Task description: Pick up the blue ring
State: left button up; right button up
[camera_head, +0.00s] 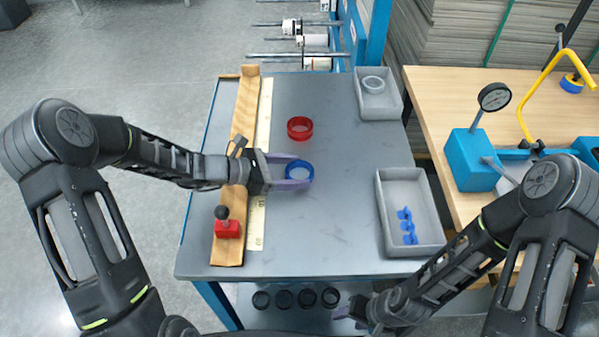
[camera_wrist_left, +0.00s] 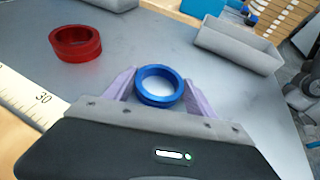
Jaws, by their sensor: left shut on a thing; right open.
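The blue ring (camera_head: 299,170) is at the middle of the grey table, between the fingers of my left gripper (camera_head: 291,172). In the left wrist view the blue ring (camera_wrist_left: 159,86) sits between the two pale purple fingertips (camera_wrist_left: 160,90), which close on its sides. I cannot tell whether it is lifted off the table. My right gripper (camera_head: 350,313) is open and low at the front, below the table's front edge; its fingers are partly hidden by its arm.
A red ring (camera_head: 300,128) lies just behind the blue one. Grey bins (camera_head: 381,213) stand along the table's right side, one with blue pieces, another (camera_head: 396,103) with a grey ring. A wooden strip with a ruler (camera_head: 257,215) and a red block (camera_head: 228,229) lie left.

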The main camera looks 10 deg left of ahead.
pick_arm(q)
notch_tip(320, 180, up, 10)
dwell(0.7)
dwell(0.4)
